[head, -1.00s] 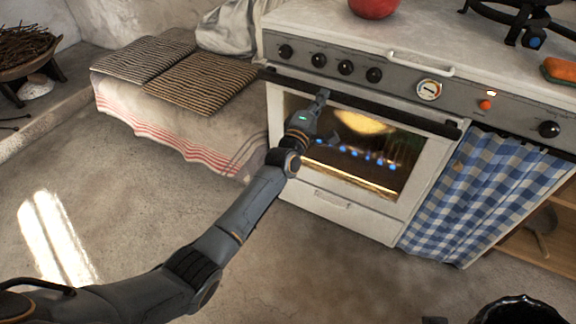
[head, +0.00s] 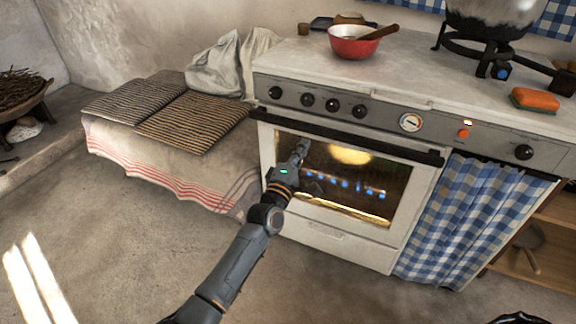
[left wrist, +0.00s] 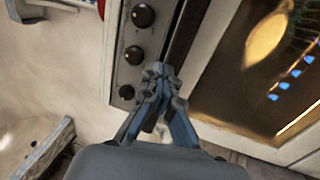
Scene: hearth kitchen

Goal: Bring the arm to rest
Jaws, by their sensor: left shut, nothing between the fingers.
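My left gripper (head: 300,150) is in front of the oven door's window, near its upper left part, below the black door handle bar (head: 340,134). In the left wrist view its fingers (left wrist: 158,75) are together with nothing between them, and the knob panel (left wrist: 130,45) and the oven glass (left wrist: 265,60) lie beyond. The oven door (head: 350,175) is closed, with blue flames and a yellow glow behind the glass. I cannot tell whether the fingers touch the door.
A red bowl (head: 354,45) with a wooden spoon, an orange sponge (head: 535,100) and a pot (head: 492,15) stand on the stove top. Striped mats (head: 192,122) lie on a cloth-covered bench at left. A checked curtain (head: 470,215) hangs at right. The floor (head: 110,240) in front is clear.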

